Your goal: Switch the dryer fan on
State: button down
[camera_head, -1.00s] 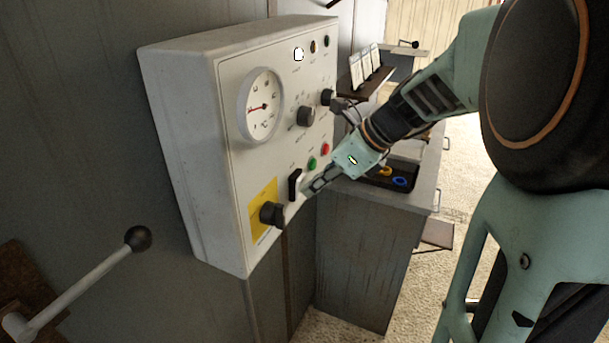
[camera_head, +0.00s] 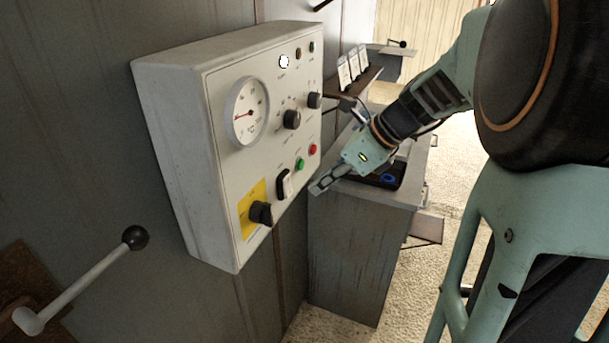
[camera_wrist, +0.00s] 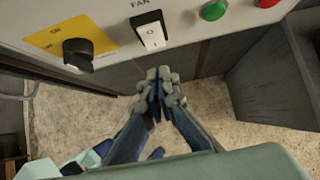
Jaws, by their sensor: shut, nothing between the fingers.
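The fan switch is a white rocker in a black frame. It sits low on the grey control panel (camera_head: 215,100), in the head view (camera_head: 283,184) and under the word FAN at the top of the wrist view (camera_wrist: 150,31). I cannot tell for sure which way the rocker is tipped. My gripper (camera_head: 318,187) is shut and empty, in front of the panel and to the right of the switch in the head view. In the wrist view its fingertips (camera_wrist: 160,76) are just below the switch with a gap, apart from it.
A black rotary knob on a yellow plate (camera_wrist: 77,53) is left of the switch. A green button (camera_head: 300,164) and a red button (camera_head: 312,149) are right of it. A round gauge (camera_head: 247,112) and a bright white lamp (camera_head: 284,61) are above. A grey cabinet (camera_head: 355,240) stands behind.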

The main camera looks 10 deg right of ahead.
jog(key=v, duration=0.9)
jog(key=shift+b, duration=0.3)
jog(key=shift+w+r, duration=0.1)
